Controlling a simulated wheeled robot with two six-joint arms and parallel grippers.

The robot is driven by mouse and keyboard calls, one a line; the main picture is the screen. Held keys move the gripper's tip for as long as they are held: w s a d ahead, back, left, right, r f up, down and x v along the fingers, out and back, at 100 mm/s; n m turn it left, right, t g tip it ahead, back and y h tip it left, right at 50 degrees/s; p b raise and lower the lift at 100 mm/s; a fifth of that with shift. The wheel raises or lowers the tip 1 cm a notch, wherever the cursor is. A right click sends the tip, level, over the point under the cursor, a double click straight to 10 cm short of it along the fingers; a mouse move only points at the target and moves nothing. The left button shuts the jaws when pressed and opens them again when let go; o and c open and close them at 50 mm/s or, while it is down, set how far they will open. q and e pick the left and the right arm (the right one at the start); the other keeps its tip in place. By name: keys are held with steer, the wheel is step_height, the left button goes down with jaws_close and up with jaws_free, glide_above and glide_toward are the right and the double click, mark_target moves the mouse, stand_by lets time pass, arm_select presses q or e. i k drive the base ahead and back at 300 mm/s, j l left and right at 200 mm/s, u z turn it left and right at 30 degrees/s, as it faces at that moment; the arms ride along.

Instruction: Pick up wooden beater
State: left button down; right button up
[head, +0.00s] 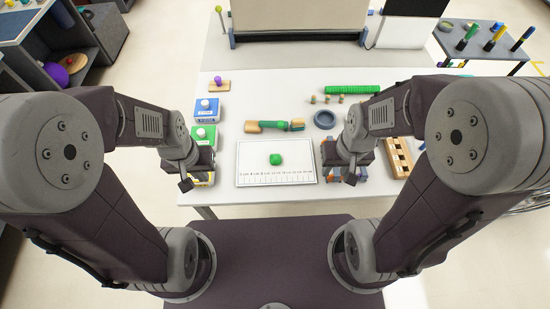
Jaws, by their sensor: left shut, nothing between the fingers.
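A tool with pale wooden ends and a green middle (273,125) lies across the table behind the white measuring mat. It looks most like the wooden beater, but it is small and I cannot be sure. My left gripper (187,184) is at the table's front left, left of the mat and apart from the tool. It is shut and empty. My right gripper (349,178) is at the front right, beside the mat's right edge, apart from the tool. Its fingers are too small and dark to read.
The white mat (250,170) carries a green lump (276,159). A blue-grey ring dish (325,119), a green ridged bar (352,89) and a wooden holed block (398,157) are on the right. Blue (205,110) and green (203,138) button boxes stand left.

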mark_target(253, 126)
steer(key=j+z, duration=0.1)
steer(key=z, duration=0.35)
steer(key=i+j+z, duration=0.1)
steer(key=z, duration=0.3)
steer(key=j+z, duration=0.25)
steer(key=z, duration=0.2)
steer(key=j+z, duration=0.15)
steer(key=z, duration=0.25)
